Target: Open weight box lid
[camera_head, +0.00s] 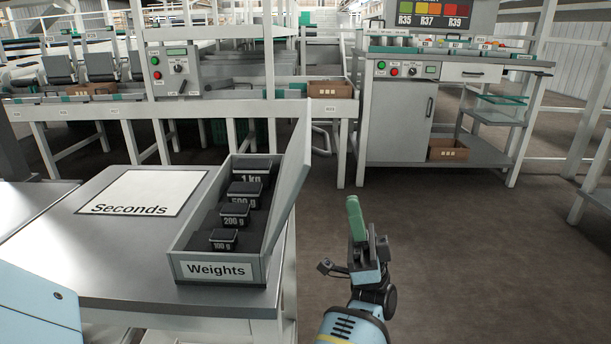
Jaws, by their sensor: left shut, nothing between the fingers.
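The weight box (217,269), labelled "Weights", stands at the right end of the grey table. Its lid (300,160) stands up along the box's right side, slightly tilted, so the inside shows. In the box a row of dark weights runs from the 100 g weight (223,238) at the front to the 1 kg weight (252,170) at the back. My left gripper (355,216), with green fingertips, is shut and empty. In the picture it is right of the box and lid, apart from them. My right gripper is not in view.
A white "Seconds" sheet (143,192) lies on the grey table (120,275) left of the box. A workbench (398,125) stands at the back right, and a conveyor line (215,105) runs along the back. The floor (470,250) to the right is clear.

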